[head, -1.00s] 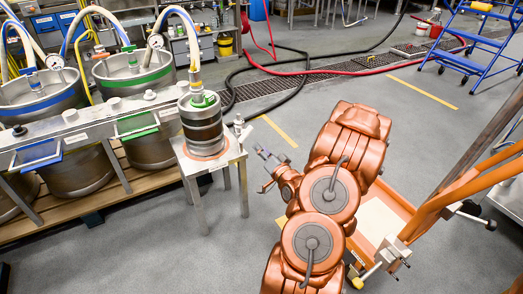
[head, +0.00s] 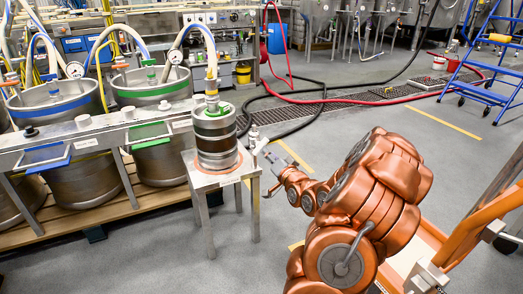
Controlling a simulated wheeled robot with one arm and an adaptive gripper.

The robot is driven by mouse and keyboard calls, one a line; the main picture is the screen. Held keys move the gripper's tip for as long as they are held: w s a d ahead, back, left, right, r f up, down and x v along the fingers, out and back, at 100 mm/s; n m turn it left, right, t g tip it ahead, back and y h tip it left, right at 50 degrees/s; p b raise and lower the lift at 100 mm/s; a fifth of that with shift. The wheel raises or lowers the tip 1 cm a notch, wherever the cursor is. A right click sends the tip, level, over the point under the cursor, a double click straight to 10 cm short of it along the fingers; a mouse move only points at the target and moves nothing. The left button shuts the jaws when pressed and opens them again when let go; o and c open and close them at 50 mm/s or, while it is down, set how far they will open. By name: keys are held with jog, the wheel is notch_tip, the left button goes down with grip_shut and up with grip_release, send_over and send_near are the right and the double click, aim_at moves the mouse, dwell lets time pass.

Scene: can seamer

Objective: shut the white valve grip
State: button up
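A small steel keg (head: 216,140) stands upright on a metal stand (head: 212,182), with a hose coupling (head: 212,92) on top. A small pale valve-like fitting (head: 254,136) shows at the stand's right edge. White knobs (head: 83,121) also show on the metal rail at the left. I cannot tell which of these is the white valve grip, or its setting. My gripper (head: 272,172) is just right of the stand, its fingers apart and empty. It appears near the fitting, but I cannot tell the distance or any contact.
Several large steel kegs (head: 152,87) with hoses stand on a wooden pallet (head: 75,220) at the left. Red and black hoses (head: 345,101) cross the floor behind. A blue step ladder (head: 480,55) stands at the back right. An orange-framed cart (head: 487,215) is at the right.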

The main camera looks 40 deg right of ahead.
aim_at(261, 144)
jog(key=shift+b+x, duration=0.95)
jog(key=shift+x, duration=2.5)
jog(key=shift+c, duration=0.3)
grip_shut()
